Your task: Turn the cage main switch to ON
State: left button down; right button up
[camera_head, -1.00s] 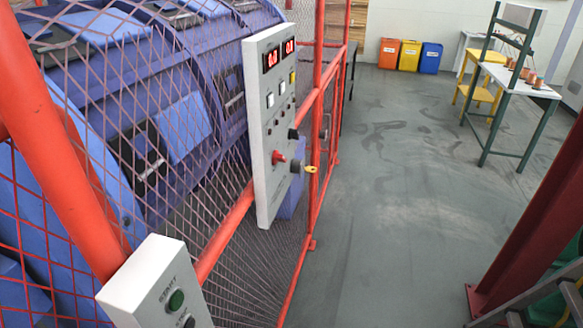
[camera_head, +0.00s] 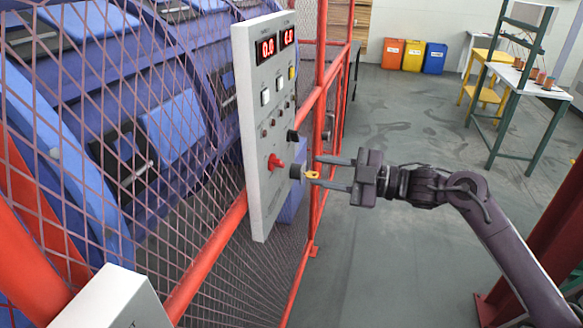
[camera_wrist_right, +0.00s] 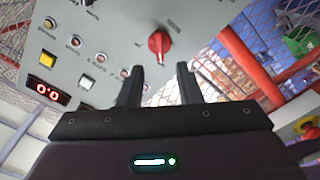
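A grey control panel (camera_head: 262,210) hangs on the cage fence. It bears a red rotary knob (camera_head: 275,162), seen from the front in the right wrist view (camera_wrist_right: 158,42); its labels are too small to read. In the right wrist view the two fingers (camera_wrist_right: 160,85) are apart below the red knob. My left gripper is not in view.
The panel also holds red displays (camera_head: 277,44), several buttons and a black knob (camera_head: 292,135). Red fence rails (camera_head: 205,255) and mesh enclose the blue machine. A grey box (camera_head: 115,300) stands at lower left.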

aim_at(282, 164)
jog(key=p+x, duration=0.2)
jog(key=x, duration=0.4)
jog(key=shift+w+a+r, duration=0.1)
jog(key=shift+a+r, duration=0.05)
jog(key=shift+a, duration=0.05)
jog(key=shift+w+a+p, duration=0.15)
jog(key=shift+a+p, duration=0.2)
jog(key=shift+a, duration=0.15)
grip_shut()
